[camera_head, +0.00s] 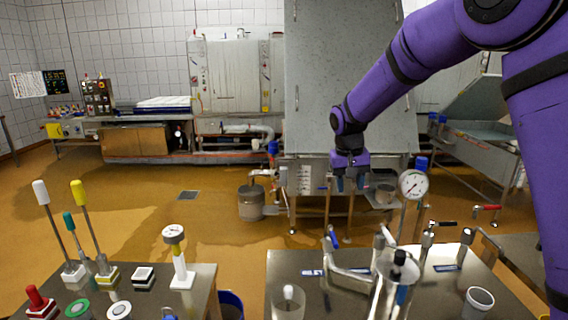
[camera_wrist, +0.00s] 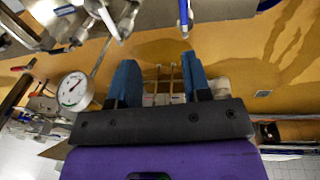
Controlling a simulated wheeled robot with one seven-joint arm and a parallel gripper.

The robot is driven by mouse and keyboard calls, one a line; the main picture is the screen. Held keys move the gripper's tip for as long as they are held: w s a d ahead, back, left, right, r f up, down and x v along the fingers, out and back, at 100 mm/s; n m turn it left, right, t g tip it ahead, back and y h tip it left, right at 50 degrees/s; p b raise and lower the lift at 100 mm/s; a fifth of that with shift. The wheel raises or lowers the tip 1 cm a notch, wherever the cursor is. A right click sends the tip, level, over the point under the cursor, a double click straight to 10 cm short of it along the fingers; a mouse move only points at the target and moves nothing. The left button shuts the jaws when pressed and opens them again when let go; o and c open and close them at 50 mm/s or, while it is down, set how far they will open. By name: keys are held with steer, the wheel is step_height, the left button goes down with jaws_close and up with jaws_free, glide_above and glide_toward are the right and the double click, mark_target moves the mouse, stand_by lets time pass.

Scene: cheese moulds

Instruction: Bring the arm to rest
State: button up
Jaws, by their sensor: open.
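My purple arm comes in from the right in the head view and reaches out over the room. My gripper (camera_head: 349,184) hangs at its end, pointing down, beyond the far edge of the right table. In the wrist view the two blue fingers of my gripper (camera_wrist: 159,82) stand apart with nothing between them. Orange floor and some metal legs show behind them.
A large grey steel machine (camera_head: 345,70) stands behind my gripper.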

steer(key=s+d+r+t+y, duration=0.1)
steer(key=s+d+r, duration=0.3)
steer(key=s+r, duration=0.4)
steer(key=s+d+r+t, duration=0.1)
steer(key=s+d+r, duration=0.4)
steer(key=s, duration=0.6)
steer(key=s+d+t, duration=0.2)
steer(key=s, duration=1.7)
steer(key=shift+s, duration=0.15)
